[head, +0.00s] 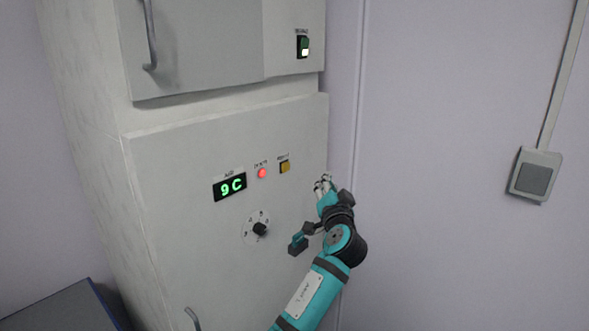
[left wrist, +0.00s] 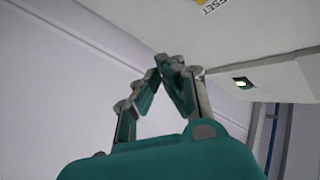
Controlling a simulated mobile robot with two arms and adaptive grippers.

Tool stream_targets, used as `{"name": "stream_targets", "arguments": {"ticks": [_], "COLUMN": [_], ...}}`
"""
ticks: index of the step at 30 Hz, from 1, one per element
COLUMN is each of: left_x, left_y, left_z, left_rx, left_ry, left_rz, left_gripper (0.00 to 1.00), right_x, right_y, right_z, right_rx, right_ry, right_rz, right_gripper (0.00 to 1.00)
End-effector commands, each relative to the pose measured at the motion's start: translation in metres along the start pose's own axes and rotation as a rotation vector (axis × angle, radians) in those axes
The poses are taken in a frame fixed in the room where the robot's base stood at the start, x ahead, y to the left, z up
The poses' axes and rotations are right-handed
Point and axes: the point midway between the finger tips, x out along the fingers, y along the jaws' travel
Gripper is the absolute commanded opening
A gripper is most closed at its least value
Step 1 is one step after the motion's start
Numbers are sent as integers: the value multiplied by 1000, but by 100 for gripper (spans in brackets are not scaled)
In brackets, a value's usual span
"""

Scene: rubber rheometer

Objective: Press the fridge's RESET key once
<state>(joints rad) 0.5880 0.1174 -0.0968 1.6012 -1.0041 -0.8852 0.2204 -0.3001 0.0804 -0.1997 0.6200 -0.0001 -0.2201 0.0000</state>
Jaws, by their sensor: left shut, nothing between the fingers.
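My right gripper is not in view.
Left of the key are a lit red lamp (head: 262,173) and a green display (head: 230,187) reading 9C. A black knob (head: 260,229) sits below. A lit switch (head: 303,46) is on the upper section. A wall socket (head: 535,177) is at the far right.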

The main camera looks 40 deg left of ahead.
Motion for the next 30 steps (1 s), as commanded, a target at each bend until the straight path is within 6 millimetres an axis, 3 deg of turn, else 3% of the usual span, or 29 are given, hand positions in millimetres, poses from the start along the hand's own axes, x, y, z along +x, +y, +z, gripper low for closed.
{"name": "stream_targets", "arguments": {"ticks": [4,17,30], "left_x": [1,3,40], "left_y": [-12,-15,-44], "left_z": [-9,-8,18], "left_rx": [-12,-11,-9], "left_ry": [8,8,7], "left_rz": [-26,-28,-29], "left_gripper": [0,0,0], "right_x": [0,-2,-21], "right_y": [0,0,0], "right_z": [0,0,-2], "right_rx": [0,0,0], "right_ry": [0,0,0], "right_rz": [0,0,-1], "right_gripper": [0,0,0]}}
